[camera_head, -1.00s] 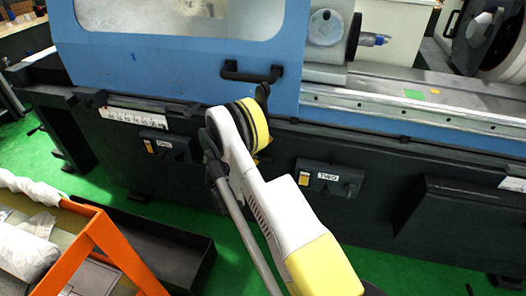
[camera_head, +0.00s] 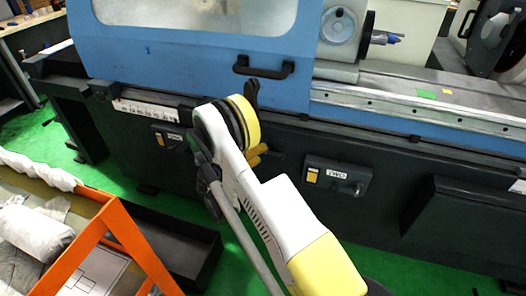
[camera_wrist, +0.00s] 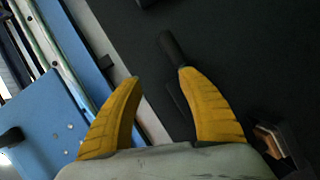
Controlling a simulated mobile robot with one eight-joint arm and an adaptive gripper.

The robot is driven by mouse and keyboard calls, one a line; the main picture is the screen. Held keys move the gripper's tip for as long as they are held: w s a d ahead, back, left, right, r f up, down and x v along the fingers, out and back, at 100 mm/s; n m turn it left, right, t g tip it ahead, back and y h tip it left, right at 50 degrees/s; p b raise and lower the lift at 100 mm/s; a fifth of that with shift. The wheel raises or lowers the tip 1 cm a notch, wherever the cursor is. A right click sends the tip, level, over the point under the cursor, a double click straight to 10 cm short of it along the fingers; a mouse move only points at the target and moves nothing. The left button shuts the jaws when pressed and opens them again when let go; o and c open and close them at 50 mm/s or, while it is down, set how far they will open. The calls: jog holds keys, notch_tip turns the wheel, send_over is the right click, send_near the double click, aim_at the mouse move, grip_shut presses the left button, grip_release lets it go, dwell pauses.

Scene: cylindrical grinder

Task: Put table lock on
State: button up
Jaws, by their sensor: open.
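My gripper (camera_wrist: 160,76) has its two yellow fingers spread apart in the wrist view. A black lever handle (camera_wrist: 172,48), which may be the table lock, lies in front of them, close to the right fingertip. I cannot tell whether they touch. In the head view a black upright lever (camera_head: 252,92) stands on the machine's front just behind my wrist, and its lower part is hidden. The yellow fingers (camera_head: 257,155) show only partly there, close to the dark machine front. Nothing is seen held.
The blue sliding door (camera_head: 200,60) has a black handle (camera_head: 263,66) above my wrist. Switch boxes sit left (camera_head: 170,137) and right (camera_head: 338,174) of my arm. An orange-framed cart (camera_head: 110,225) and a black bin (camera_head: 180,245) stand at lower left.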

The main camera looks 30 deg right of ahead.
jog(key=shift+f+v, duration=0.2)
jog(key=shift+v, duration=0.65)
jog(key=shift+f+v, duration=0.15)
jog(key=shift+v, duration=0.7)
jog(key=shift+f+v, duration=0.2)
jog(key=shift+v, duration=0.65)
